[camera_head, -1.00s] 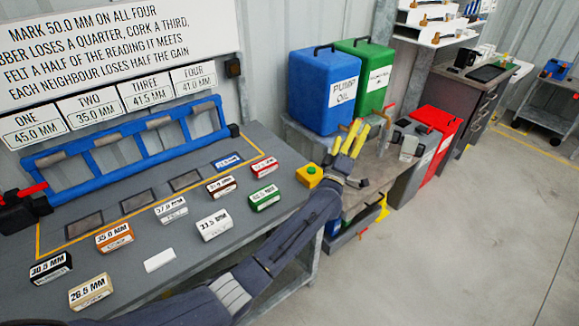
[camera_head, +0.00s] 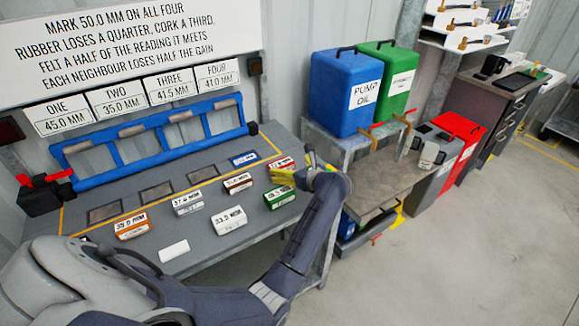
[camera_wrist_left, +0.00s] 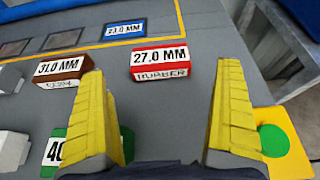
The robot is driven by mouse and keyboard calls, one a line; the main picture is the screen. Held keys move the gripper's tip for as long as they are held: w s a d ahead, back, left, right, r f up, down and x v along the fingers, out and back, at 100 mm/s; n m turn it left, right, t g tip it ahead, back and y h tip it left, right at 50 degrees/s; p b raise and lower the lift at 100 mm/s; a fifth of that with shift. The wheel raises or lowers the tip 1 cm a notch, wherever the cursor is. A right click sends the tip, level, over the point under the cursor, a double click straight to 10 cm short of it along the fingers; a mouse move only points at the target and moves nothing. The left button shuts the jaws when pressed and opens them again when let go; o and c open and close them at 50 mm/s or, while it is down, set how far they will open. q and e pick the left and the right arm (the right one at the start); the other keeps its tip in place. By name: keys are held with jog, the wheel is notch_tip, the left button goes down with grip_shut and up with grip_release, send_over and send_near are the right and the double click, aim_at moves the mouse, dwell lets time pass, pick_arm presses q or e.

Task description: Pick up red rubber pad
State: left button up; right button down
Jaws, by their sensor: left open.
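The red rubber pad (camera_head: 281,163), marked 27.0 MM, lies on the grey bench at the right end of the back row of pads. In the left wrist view the pad (camera_wrist_left: 158,63) sits upper middle, ahead of and between my two yellow fingers. My left gripper (camera_head: 291,169) is open and empty, close to the pad's right and near side, and partly covers it in the head view. The pad does not touch the fingers as far as I can see. My right gripper is not in view.
A brown pad (camera_wrist_left: 62,70) and a green pad (camera_head: 279,196) lie close by the red one. A yellow button box with a green top (camera_wrist_left: 280,140) is right of the fingers. White pads and an orange pad (camera_head: 132,226) lie leftward.

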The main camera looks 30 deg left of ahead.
aim_at(281, 163)
pick_arm(q)
jog(key=shift+x, duration=3.65)
jog(key=shift+f, duration=0.1)
jog(key=c, duration=1.2)
notch_tip(281, 163, up, 20)
jog(key=s+d+r+m+t+h, duration=0.1)
jog(key=d+m+h, duration=0.3)
jog(key=d, duration=0.4)
jog(key=s+d+r+m+t+h, duration=0.2)
jog(key=d+r+m+t+h, duration=0.1)
jog(key=d, duration=0.4)
jog(key=s+d+r+m+t+h, duration=0.1)
jog(key=d+r+m+t+h, duration=0.1)
jog(key=d+m+h, duration=0.3)
jog(key=d+t, duration=0.1)
jog(key=d, duration=0.2)
jog(key=shift+s+d+r+m+t, duration=0.2)
jog(key=shift+s+d+m+t, duration=0.1)
jog(key=shift+d, duration=0.1)
